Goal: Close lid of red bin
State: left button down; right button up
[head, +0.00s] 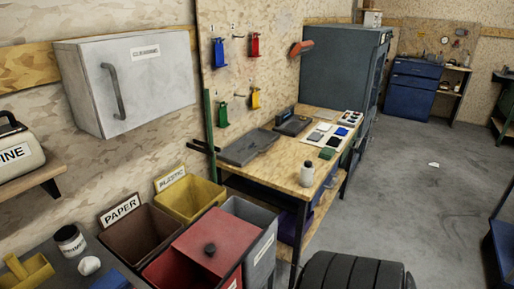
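The red bin (168,272) stands at the bottom centre, among other bins, and is cut off by the lower edge of the view. A flat red lid (213,236) with a black knob (210,249) covers the right part of its opening. The left part of the opening shows uncovered red inside. I cannot tell whether the lid is hinged or lies loose. Neither of my grippers is in view.
A brown paper bin (135,240), a yellow plastic bin (190,197) and a grey bin (262,243) surround it. A workbench (290,165) stands behind, to the right. A black ribbed tyre-like object (355,272) lies at bottom right. Grey floor (420,200) is largely clear.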

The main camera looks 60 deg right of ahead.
aim_at(216, 242)
jog(key=z, duration=1.6)
jog(key=l+z, duration=0.25)
jog(key=z, duration=0.15)
jog(key=l+z, duration=0.4)
jog(key=i+j, duration=0.05)
jog(key=j, duration=0.1)
